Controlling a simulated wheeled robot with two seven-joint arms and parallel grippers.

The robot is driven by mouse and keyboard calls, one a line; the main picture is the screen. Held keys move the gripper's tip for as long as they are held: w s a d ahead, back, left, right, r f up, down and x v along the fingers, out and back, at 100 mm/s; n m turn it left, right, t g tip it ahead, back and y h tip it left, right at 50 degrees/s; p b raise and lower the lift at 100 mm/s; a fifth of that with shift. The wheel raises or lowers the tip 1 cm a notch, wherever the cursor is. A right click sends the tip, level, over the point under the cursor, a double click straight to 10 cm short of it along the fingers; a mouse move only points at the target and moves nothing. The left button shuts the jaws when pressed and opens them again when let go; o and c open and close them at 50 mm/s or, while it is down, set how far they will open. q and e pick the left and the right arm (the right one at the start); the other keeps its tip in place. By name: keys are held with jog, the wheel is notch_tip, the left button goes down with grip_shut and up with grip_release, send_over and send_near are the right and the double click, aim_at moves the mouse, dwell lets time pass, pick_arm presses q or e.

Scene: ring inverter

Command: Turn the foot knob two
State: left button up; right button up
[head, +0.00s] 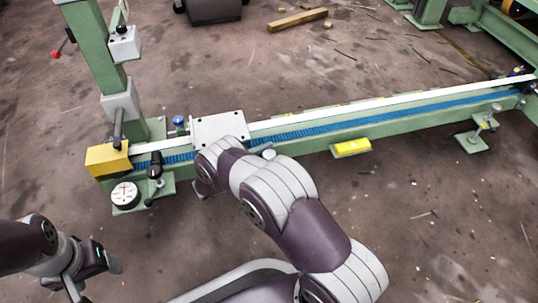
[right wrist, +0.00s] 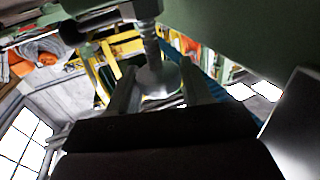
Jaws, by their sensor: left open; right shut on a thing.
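In the right wrist view, a grey metal foot knob (right wrist: 157,80) with a threaded stem above it sits between the two fingers of my right gripper (right wrist: 158,92). The right gripper is shut on this knob from below. In the head view the right hand is mostly hidden behind my own arm, at the near side of the green rail (head: 318,143). No number shows on the knob. My left gripper (head: 108,262) is open and empty at the lower left of the head view, over the floor and apart from the rail.
A white plate carriage (head: 218,127) sits on the rail. A yellow block (head: 108,159), a round dial (head: 125,194) and a black handle (head: 155,165) are at its left end. A footed bracket (head: 472,141) stands at right. The near floor is mostly clear.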

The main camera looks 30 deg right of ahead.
jog(key=o, duration=1)
jog(key=shift+d, duration=0.1)
jog(key=shift+c, duration=0.2)
jog(key=a+p, duration=0.4)
jog(key=a, duration=0.8)
jog(key=shift+s+a, duration=0.35)
jog(key=shift+s, duration=0.1)
